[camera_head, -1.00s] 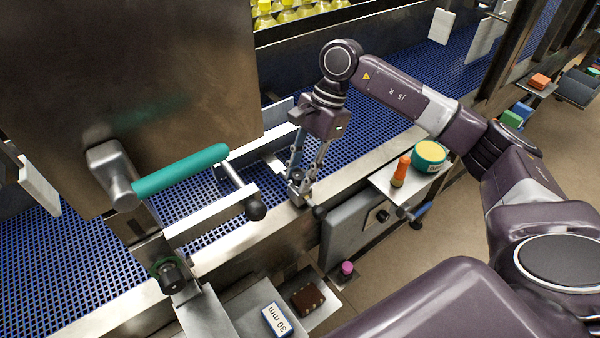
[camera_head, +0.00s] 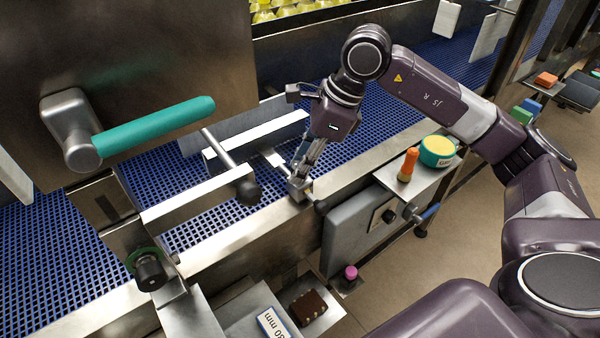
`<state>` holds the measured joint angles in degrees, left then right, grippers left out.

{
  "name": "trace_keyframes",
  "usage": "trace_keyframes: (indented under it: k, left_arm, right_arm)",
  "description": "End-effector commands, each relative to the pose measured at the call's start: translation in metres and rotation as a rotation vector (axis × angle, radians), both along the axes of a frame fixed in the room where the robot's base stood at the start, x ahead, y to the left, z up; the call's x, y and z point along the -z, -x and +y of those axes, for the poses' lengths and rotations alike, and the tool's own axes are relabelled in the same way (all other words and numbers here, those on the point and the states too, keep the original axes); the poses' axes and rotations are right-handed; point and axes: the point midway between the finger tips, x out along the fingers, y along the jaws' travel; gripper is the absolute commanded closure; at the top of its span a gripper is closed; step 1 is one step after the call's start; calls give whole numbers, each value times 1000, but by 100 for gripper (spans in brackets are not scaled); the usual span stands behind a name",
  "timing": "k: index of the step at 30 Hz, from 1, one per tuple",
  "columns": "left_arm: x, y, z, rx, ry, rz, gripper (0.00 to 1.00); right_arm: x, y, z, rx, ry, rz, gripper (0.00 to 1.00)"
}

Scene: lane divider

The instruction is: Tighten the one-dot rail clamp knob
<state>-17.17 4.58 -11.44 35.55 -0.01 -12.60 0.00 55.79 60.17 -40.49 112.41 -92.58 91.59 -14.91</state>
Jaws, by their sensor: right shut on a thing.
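My right gripper (camera_head: 302,172) reaches down to the conveyor's near metal rail, its fingers shut on the small grey rail clamp knob (camera_head: 298,190). The fingers partly cover the knob, and no dot mark can be made out on it. A dark lever end (camera_head: 320,207) sticks out just below it. A second, black knob with a green ring (camera_head: 150,270) sits on a metal bracket at the lower left, with no gripper near it. My left gripper is not in view.
A side shelf (camera_head: 440,178) holds an orange bottle (camera_head: 408,165) and a green-and-yellow tub (camera_head: 437,152). The blue conveyor belt (camera_head: 375,125) lies behind.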

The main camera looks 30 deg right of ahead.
Motion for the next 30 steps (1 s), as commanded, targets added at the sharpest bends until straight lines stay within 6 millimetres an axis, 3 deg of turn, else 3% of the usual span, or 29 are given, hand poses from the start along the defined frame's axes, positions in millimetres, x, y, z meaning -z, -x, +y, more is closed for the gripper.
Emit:
trace_keyframes:
  k: [12, 30]
  left_arm:
    - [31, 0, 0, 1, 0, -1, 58]
    - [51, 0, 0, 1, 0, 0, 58]
  right_arm:
    - [0, -1, 0, 396, -2, -9, 98]
    - [-4, -2, 0, 834, -6, -9, 98]
